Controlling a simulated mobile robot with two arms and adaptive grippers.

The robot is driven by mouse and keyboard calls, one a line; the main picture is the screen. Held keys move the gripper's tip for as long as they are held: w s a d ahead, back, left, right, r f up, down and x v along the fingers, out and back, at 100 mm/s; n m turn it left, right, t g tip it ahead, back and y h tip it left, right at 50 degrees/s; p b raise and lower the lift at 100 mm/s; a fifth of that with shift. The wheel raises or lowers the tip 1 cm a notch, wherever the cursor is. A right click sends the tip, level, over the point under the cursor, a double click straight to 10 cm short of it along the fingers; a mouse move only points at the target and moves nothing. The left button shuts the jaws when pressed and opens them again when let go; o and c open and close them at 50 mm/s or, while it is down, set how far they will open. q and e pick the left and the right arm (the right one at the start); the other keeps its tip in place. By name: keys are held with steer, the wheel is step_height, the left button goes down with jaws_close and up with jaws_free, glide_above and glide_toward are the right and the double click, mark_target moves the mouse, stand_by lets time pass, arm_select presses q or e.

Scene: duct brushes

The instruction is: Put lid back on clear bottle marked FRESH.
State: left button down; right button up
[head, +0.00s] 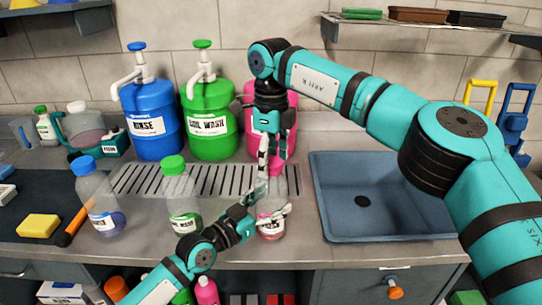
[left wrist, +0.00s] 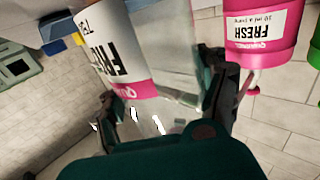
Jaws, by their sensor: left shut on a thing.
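My right gripper (head: 267,160) points down just above the bottle, in front of the pink FRESH jug (head: 291,112). The bottle's mouth is hidden by the right fingers.
A green-capped bottle (head: 183,200) and a blue-capped bottle (head: 97,195) stand to the left. The blue RINSE jug (head: 153,125) and green jug (head: 208,115) stand behind the grate (head: 150,180). A sink (head: 375,205) is at right. A yellow sponge (head: 38,226) lies far left.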

steer(key=c, duration=1.1)
steer(key=o, duration=1.4)
steer(key=shift+r, duration=0.1)
step_height(320, 180, up, 12)
steer(key=shift+f, duration=0.1)
arm_select(q)
jaws_free()
